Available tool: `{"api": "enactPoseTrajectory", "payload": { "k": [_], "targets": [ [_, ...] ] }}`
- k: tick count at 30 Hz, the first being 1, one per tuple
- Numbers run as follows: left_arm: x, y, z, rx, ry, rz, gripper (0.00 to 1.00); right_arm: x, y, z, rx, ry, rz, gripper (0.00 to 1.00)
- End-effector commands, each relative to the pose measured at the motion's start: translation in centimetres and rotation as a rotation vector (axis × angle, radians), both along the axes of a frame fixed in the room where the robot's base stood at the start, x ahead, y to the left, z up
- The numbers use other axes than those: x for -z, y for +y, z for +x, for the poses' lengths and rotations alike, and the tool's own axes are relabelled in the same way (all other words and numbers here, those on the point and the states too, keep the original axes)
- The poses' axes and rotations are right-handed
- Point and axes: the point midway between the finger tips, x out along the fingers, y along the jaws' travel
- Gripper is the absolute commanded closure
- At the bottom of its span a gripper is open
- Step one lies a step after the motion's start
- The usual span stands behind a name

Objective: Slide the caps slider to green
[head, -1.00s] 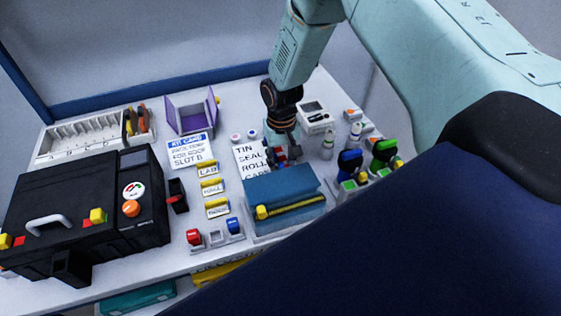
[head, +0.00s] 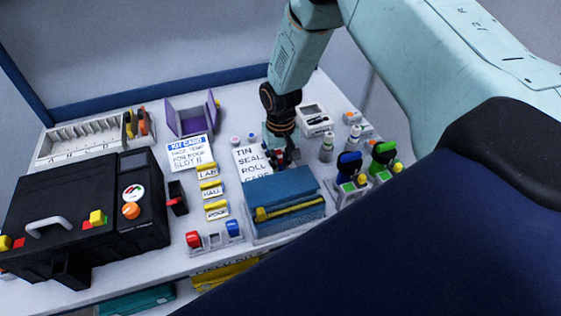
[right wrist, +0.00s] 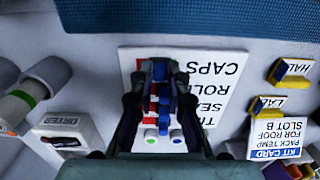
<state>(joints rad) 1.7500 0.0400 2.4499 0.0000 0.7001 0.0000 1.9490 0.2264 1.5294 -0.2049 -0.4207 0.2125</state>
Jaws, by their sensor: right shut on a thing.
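The white board (head: 250,160) lettered TIN, SEAL, ROLL, CAPS lies on the bench, and it also shows upside down in the right wrist view (right wrist: 215,90). Small red and blue pieces (right wrist: 163,103) line up in a column beside its words. My right gripper (right wrist: 160,72) is shut at the CAPS row on a small piece there, apparently the caps slider. The fingers hide most of it, so its colour and position cannot be told. In the head view my right gripper (head: 283,160) stands behind the blue box. My left gripper is not in view.
The blue box (head: 280,188) with a yellow bar stands close in front of the board. Bottles with blue and green tops (head: 384,152) stand to the right. A printed kit card (head: 188,152), yellow-topped labels and a black case (head: 70,210) lie left.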

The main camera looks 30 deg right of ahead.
Motion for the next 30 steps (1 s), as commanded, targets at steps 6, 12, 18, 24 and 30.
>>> {"api": "enactPoseTrajectory", "payload": {
  "k": [6,12,18,24,30],
  "targets": [
    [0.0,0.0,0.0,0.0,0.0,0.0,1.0,0.0,0.0,0.1,0.0,-0.005,0.0,1.0],
    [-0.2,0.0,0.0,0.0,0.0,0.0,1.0,0.0,-0.3,0.1,0.001,-0.005,0.0,1.0],
    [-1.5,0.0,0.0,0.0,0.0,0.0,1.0,-0.2,-1.8,-0.2,0.003,-0.006,0.0,1.0],
    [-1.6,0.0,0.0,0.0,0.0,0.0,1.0,0.0,-2.3,-0.3,0.0,-0.007,-0.002,1.0],
    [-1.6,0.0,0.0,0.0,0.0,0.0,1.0,0.0,-2.4,-0.3,0.0,-0.008,-0.002,0.81]
  ]
}}
